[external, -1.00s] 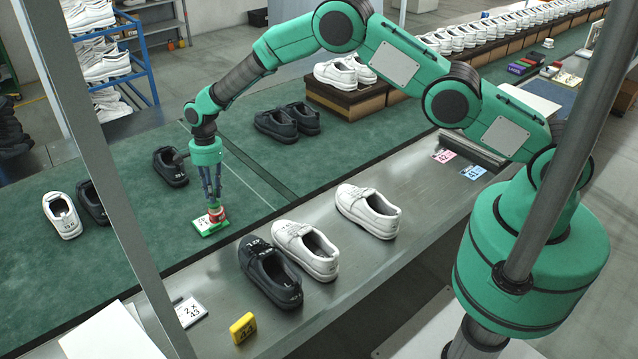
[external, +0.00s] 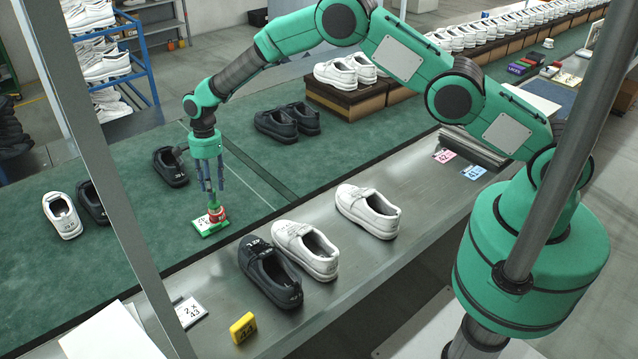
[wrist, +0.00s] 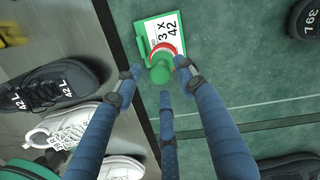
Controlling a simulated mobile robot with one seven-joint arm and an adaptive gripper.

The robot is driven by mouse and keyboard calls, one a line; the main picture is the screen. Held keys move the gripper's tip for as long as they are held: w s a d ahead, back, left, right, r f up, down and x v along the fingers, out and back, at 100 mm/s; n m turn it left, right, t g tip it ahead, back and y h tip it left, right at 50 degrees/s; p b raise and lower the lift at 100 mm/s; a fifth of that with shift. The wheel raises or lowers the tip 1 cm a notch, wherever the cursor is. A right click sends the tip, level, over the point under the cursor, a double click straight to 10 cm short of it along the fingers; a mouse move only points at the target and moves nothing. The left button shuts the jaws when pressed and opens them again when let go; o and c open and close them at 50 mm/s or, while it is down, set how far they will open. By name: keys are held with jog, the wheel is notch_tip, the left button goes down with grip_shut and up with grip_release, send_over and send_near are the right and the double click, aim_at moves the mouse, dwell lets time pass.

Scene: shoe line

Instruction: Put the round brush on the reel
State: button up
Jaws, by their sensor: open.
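The round brush (wrist: 160,72), green with a rounded knob, stands on the red and white reel (wrist: 163,49). Both show small in the external view, the reel (external: 217,215) below the brush. The reel sits on a green clipboard (wrist: 142,38) with a card reading "3 X 42". My gripper (wrist: 161,78) is open, its blue fingers spread around the brush knob with gaps visible. In the external view my gripper (external: 214,197) points down just above the reel. The underside of the brush is hidden.
A dark shoe (external: 270,275) and two white shoes stand on the metal ledge to the right. Dark shoes (external: 171,167) and a white shoe (external: 62,215) lie on the green mat to the left. A yellow block (external: 243,327) is at the front.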

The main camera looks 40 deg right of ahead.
notch_tip(320, 180, up, 10)
jog(key=shift+w+d+f, duration=0.25)
jog(key=shift+w+d, duration=0.05)
jog(key=shift+d, duration=0.15)
dwell(0.5)
